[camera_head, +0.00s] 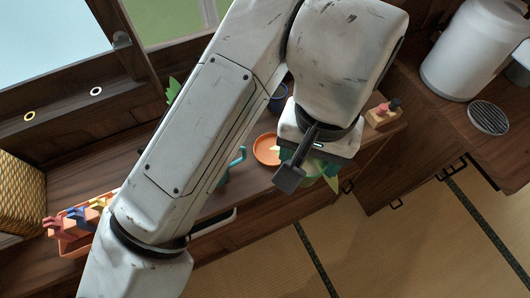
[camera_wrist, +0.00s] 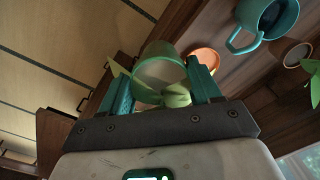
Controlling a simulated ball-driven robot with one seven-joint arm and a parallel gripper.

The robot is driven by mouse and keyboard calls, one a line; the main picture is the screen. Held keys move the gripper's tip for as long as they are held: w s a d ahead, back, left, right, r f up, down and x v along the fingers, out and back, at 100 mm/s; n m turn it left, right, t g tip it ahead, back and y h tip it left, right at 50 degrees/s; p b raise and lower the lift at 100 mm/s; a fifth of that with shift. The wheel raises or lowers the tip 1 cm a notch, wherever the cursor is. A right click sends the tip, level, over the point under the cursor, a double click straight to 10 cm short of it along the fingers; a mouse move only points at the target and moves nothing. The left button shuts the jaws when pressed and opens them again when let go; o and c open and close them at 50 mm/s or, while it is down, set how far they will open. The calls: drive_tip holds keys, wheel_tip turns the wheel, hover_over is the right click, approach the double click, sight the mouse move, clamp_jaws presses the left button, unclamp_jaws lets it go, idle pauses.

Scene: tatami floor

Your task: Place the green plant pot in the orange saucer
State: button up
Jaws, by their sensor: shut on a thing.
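My gripper (camera_wrist: 158,72) is shut on the green plant pot (camera_wrist: 160,52), with one teal finger on each side of it. Green leaves show near the fingers. In the head view the pot (camera_head: 314,168) is mostly hidden under my wrist, with leaf tips poking out. The orange saucer (camera_head: 267,150) lies on the wooden counter just left of my gripper and looks empty where it shows. In the wrist view the saucer (camera_wrist: 205,56) shows beyond the right finger, partly hidden. The pot looks apart from it; its height above the counter is unclear.
A teal mug (camera_head: 232,165) stands left of the saucer, and a blue cup (camera_head: 278,98) behind it. A wooden block with pegs (camera_head: 383,115) is to the right. An orange caddy (camera_head: 72,232) and woven basket (camera_head: 20,195) are far left. A white canister (camera_head: 465,50) stands far right.

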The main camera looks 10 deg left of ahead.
drive_tip(key=shift+w+a+f+b, duration=0.15)
drive_tip(key=shift+w+a+f, duration=0.95)
drive_tip(key=shift+w+f, duration=0.9)
drive_tip(key=shift+w+a+f+b, duration=0.15)
drive_tip(key=shift+w+a+f, duration=1)
drive_tip(key=shift+w+f, duration=0.85)
drive_tip(key=shift+w+a+f+b, duration=0.15)
drive_tip(key=shift+w+a+f, duration=0.95)
drive_tip(key=shift+w+f, duration=0.9)
drive_tip(key=shift+s+f, duration=0.35)
drive_tip(key=shift+f, duration=0.1)
drive_tip(key=o, duration=1.2)
wheel_tip(320, 180, up, 12)
drive_tip(key=shift+r, duration=0.15)
